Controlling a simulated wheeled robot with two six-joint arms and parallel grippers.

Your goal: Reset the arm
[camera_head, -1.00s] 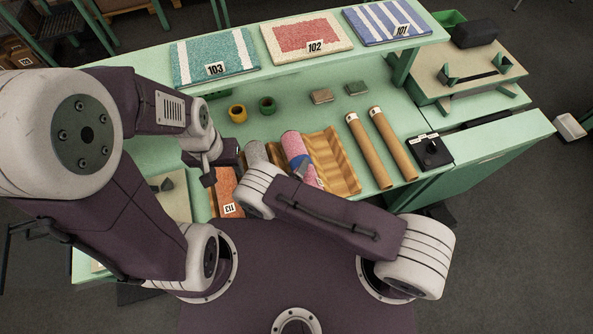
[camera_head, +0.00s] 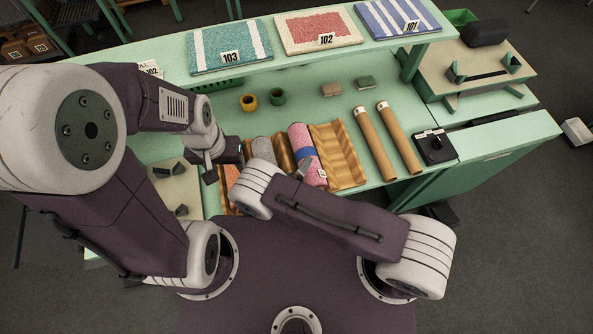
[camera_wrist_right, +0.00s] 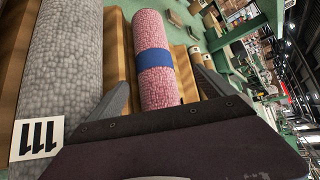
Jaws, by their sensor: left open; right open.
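My left arm enters from the left of the head view. Its gripper (camera_head: 222,164) is open and empty, above the left part of the green bench (camera_head: 300,108). My right arm is folded across the bottom middle. Its gripper (camera_wrist_right: 163,88) is open in the right wrist view, fingers spread either side of a pink roll with a blue band (camera_wrist_right: 152,52). I cannot tell how high above the roll they are. In the head view the right gripper is mostly hidden behind its own arm, beside the pink roll (camera_head: 302,143).
A grey roll labelled 111 (camera_wrist_right: 57,70) lies beside the pink one on a wavy wooden rack (camera_head: 341,160). Two cardboard tubes (camera_head: 375,143) and a black control box (camera_head: 434,147) lie to the right. Samples 103 (camera_head: 228,45), 102 (camera_head: 318,32) and 101 (camera_head: 397,19) lie on the back shelf.

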